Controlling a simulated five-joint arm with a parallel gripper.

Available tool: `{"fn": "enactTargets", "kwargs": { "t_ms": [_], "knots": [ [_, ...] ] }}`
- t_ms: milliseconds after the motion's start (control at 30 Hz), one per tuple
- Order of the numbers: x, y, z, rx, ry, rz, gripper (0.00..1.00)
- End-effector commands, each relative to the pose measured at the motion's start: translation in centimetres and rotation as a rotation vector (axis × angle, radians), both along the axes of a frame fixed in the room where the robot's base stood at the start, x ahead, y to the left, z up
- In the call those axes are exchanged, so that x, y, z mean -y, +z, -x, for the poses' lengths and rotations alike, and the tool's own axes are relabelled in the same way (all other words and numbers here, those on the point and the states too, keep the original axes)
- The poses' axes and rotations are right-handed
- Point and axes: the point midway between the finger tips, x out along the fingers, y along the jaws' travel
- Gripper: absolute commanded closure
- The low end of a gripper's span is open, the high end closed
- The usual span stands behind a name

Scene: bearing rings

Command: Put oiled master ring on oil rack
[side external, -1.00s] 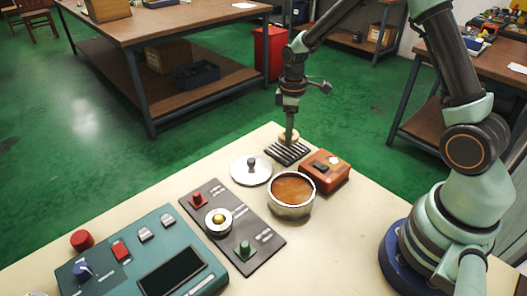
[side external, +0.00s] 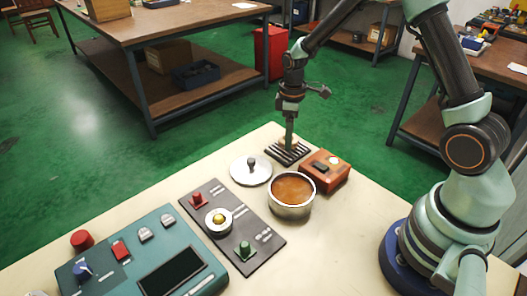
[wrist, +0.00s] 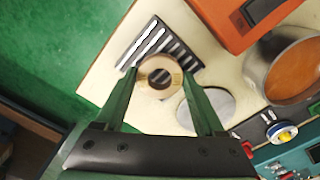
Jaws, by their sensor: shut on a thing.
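The master ring (wrist: 160,66) is a tan, brass-coloured ring. In the wrist view it sits between the fingertips of my gripper (wrist: 161,76), which is shut on it. The oil rack (wrist: 140,48) is a dark plate with pale slots, directly beneath the ring. In the side view my gripper (side external: 289,145) points down over the rack (side external: 299,154), with the ring (side external: 286,142) partly hidden behind the fingers. The ring is at or just above the rack's slats; I cannot tell whether it touches.
An orange box (side external: 325,171) is right of the rack. A grey panel with knobs (side external: 232,224) and a teal console (side external: 140,262) lie nearer.

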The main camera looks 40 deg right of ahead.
Motion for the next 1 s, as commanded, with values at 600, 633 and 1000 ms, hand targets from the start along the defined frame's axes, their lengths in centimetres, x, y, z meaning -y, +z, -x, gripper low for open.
{"fn": "enactTargets", "kwargs": {
  "t_ms": [600,633,1000],
  "knots": [
    [0.0,-0.6,0.0,0.001,0.0,0.0,1.0],
    [0.0,-0.6,0.0,0.001,0.0,0.0,1.0],
    [0.0,-1.2,0.0,0.001,0.0,0.0,1.0]
  ]
}}
